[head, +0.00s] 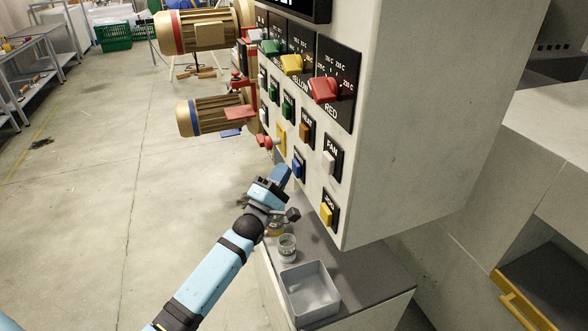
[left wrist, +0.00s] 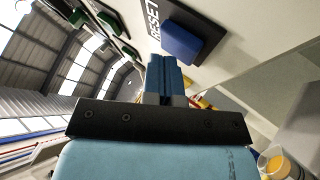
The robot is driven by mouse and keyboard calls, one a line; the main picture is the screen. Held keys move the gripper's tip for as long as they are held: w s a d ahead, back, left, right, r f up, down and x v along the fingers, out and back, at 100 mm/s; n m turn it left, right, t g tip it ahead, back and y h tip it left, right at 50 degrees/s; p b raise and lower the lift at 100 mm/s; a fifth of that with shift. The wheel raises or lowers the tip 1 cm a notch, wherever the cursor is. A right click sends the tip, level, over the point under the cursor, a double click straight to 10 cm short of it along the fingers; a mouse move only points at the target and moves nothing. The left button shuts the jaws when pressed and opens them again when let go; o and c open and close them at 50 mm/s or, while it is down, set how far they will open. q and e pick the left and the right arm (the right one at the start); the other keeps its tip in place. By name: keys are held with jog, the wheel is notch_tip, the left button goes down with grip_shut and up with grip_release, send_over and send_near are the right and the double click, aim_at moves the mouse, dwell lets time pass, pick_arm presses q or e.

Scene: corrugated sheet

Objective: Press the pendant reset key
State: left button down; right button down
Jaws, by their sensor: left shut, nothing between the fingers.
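The reset key is a blue block (left wrist: 182,42) on a black plate lettered RESET in the left wrist view. In the head view the same blue key (head: 297,168) sits low on the grey control panel (head: 400,110). My left gripper (head: 281,174) is shut and empty, just left of the key in the head view. In the left wrist view its closed blue fingertips (left wrist: 164,66) show just below the key in the picture; a small gap appears between them, and I cannot tell contact for certain. My right gripper is in neither view.
Other panel controls are close by: a white FAN switch (head: 328,162), a yellow switch (head: 327,213) and a red knob (head: 323,90). Below stand a grey tray (head: 311,291) and a small clear cup (head: 287,248) on a ledge. Motors jut out at left; the floor there is open.

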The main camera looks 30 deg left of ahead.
pick_arm(q)
jog(key=shift+w+d, duration=0.2)
dwell(0.3)
jog(key=shift+a, duration=0.1)
jog(key=shift+s+a+p, duration=0.3)
jog(key=shift+s+a, duration=0.15)
jog(key=shift+s, duration=0.15)
dwell(0.3)
jog(key=s+a+p, duration=0.1)
jog(key=s+a, duration=0.2)
jog(key=shift+s+a, duration=0.1)
jog(key=shift+s, duration=0.3)
jog(key=shift+f, duration=0.1)
dwell(0.6)
